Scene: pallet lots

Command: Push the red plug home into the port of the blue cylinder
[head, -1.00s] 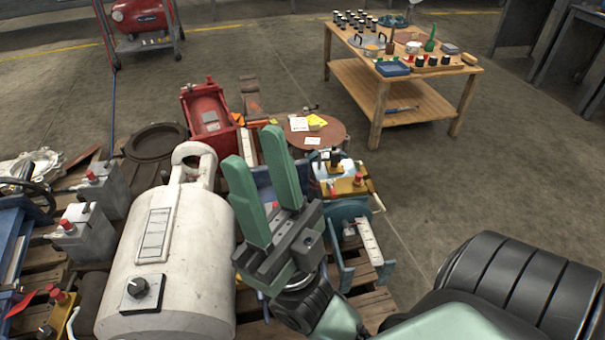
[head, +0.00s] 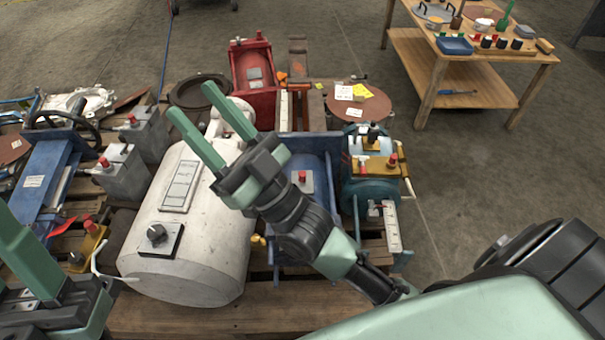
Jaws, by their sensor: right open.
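The white tank (head: 188,225) with a black knob is beside the blue cylinder. A red machine (head: 253,75) and a round brown drum (head: 375,105) stand behind. A wooden table (head: 440,75) is farther back.

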